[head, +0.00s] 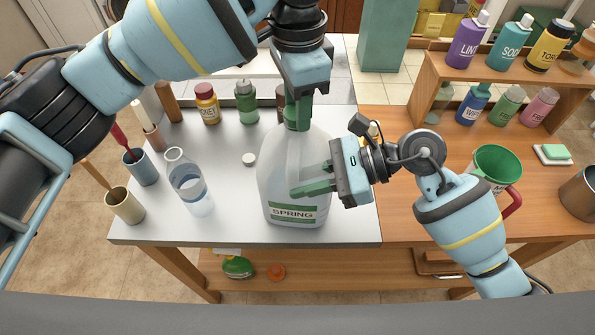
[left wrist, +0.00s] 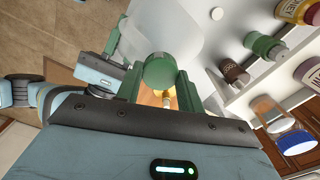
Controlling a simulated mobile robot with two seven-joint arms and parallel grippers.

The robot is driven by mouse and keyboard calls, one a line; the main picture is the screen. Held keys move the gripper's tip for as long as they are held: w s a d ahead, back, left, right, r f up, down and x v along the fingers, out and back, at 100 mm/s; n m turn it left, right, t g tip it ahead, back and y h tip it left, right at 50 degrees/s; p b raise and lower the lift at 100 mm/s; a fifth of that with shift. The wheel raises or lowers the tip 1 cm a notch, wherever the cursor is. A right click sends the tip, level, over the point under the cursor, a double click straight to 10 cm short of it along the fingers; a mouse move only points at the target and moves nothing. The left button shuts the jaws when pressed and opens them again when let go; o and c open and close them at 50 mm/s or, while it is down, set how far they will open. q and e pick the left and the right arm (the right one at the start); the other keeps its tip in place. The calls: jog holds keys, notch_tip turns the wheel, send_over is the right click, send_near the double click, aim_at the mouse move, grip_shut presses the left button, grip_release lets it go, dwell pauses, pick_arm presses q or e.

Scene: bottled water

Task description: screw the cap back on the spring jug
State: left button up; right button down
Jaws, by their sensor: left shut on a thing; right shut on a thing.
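The spring jug (head: 295,170) is large and translucent with a green SPRING label, and stands upright on the white table. My left gripper (head: 297,112) is above the jug's neck, pointing down, shut on the green cap. In the left wrist view the round green cap (left wrist: 158,71) sits between the two green fingers, over the pale jug. The fingers hide the neck, so I cannot tell how the cap sits on it. My right gripper (head: 314,179) comes from the right and is shut on the jug's side; the exact grip is partly hidden.
A clear water bottle (head: 188,182) stands left of the jug, beside cups (head: 126,205) on the left edge. A small white disc (head: 249,159) lies between them. Several small bottles (head: 246,101) line the back. A green funnel (head: 497,166) and a bottle shelf (head: 505,75) are right.

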pick_arm(q)
jog(key=m, duration=1)
jog(key=shift+m, duration=0.4)
jog(key=m, duration=1)
jog(key=shift+m, duration=0.3)
jog(key=o, duration=1.2)
jog(key=shift+c, duration=0.2)
notch_tip(320, 180, up, 12)
pick_arm(e)
jog(key=c, duration=1.2)
grip_release()
jog(key=shift+c, duration=0.2)
